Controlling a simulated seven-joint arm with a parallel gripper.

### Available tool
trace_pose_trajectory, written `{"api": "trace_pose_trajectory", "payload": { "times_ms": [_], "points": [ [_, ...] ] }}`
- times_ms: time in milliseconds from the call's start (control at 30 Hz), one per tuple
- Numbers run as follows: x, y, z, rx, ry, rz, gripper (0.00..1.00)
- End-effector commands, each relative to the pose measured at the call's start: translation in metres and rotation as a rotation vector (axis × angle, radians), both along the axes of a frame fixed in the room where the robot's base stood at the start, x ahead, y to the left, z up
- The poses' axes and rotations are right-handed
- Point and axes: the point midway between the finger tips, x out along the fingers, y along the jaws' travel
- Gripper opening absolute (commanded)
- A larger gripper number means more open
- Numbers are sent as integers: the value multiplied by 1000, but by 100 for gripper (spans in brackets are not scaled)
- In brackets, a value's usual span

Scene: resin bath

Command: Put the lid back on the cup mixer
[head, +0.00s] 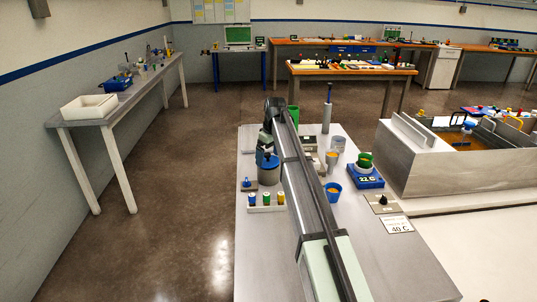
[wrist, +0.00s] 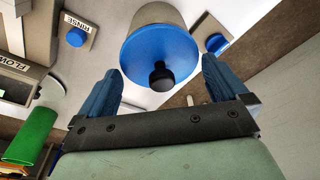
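A grey cylindrical vessel (head: 268,177), which looks like the cup mixer, stands on the grey bench under my gripper. Its blue lid (wrist: 160,52) with a black knob (wrist: 161,76) shows in the wrist view and appears to rest on the vessel's top (wrist: 156,12); I cannot tell whether it is fully seated. My gripper (wrist: 162,68) is open, with its blue fingers apart on either side of the lid and knob, holding nothing. In the head view my arm hides part of the bench and much of the gripper.
A rinse button (wrist: 77,37) and a green cylinder (wrist: 30,135) are near the vessel. A rack of small bottles (head: 266,208) lies in front. Right of my arm are a blue cup (head: 333,192) and a blue 22 C unit (head: 366,178). The bench front is clear.

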Motion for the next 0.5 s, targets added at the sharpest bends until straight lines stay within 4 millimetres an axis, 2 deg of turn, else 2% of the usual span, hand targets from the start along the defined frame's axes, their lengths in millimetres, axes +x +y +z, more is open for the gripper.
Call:
{"api": "trace_pose_trajectory", "payload": {
  "times_ms": [267, 367, 500],
  "points": [
    [0, 0, 4, 1, -1, 0, 100],
    [1, 0, 13, 0, -1, 0, 100],
    [-1, -2, 35, 1, -2, 0, 100]
  ]
}}
